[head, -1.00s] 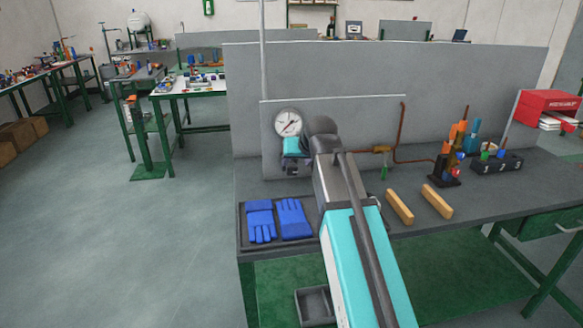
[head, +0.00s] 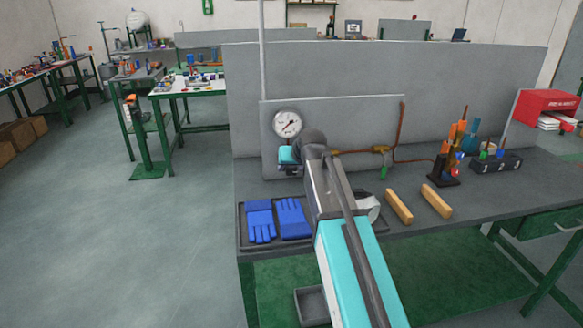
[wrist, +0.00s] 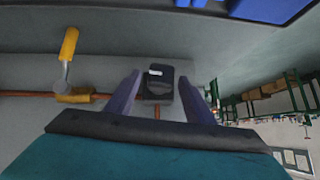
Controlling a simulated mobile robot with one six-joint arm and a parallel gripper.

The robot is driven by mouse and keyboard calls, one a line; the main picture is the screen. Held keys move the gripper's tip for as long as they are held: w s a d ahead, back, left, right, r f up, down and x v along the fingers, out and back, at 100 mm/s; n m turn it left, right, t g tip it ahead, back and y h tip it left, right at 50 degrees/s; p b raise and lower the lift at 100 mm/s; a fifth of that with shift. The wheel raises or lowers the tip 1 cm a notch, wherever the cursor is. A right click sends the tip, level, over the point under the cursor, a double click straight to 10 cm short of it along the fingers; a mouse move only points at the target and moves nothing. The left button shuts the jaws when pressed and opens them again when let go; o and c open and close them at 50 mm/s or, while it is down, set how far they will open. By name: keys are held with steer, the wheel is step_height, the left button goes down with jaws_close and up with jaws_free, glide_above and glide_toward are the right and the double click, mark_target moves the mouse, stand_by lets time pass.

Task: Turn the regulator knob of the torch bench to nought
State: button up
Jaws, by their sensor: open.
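The regulator knob (wrist: 157,84) is black with a white mark and shows in the wrist view. My gripper (wrist: 160,76) is open, with one finger on each side of the knob; I cannot tell whether either finger touches it. In the head view, my gripper (head: 288,168) is at the panel just below the round white pressure gauge (head: 287,123), and my arm and gripper hide the knob. The gauge's dark needle is visible, but its numbers are too small to read.
A copper pipe with a brass valve (head: 380,149) runs right of my wrist; its yellow lever (wrist: 69,44) shows in the wrist view. Blue gloves (head: 293,219) lie on a tray below. Wooden blocks (head: 399,206) and a torch stand (head: 444,172) are to the right.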

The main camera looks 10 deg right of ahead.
steer(key=c, duration=1)
steer(key=shift+c, duration=0.2)
steer(key=shift+a+n+h, duration=0.1)
steer(key=shift+n+h, duration=0.2)
steer(key=shift+h, duration=0.1)
steer(key=shift+a+n+h+p, duration=0.3)
steer(key=shift+n+h, duration=0.3)
steer(key=shift+h, duration=0.6)
steer(key=h, duration=0.1)
steer(key=n+h+b, duration=0.1)
steer(key=n+h, duration=0.1)
steer(key=shift+a+f+b, duration=0.25)
steer(key=shift+f+b, duration=0.05)
steer(key=h+b, duration=0.1)
steer(key=n+t+h+b, duration=0.1)
steer(key=shift+a+f+h, duration=0.15)
steer(key=shift+f+h, duration=0.05)
steer(key=shift+h, duration=0.1)
steer(key=n+h+b, duration=0.1)
steer(key=n+t+h+b, duration=0.1)
steer(key=b, duration=0.1)
steer(key=shift+a+f+h+b, duration=0.1)
steer(key=shift+f+h+b, duration=0.2)
steer(key=shift+h, duration=0.1)
steer(key=shift+n+t+h+b, duration=0.5)
steer(key=shift+n+h+b, duration=0.2)
steer(key=shift+n+b, duration=0.25)
steer(key=shift+r, duration=0.15)
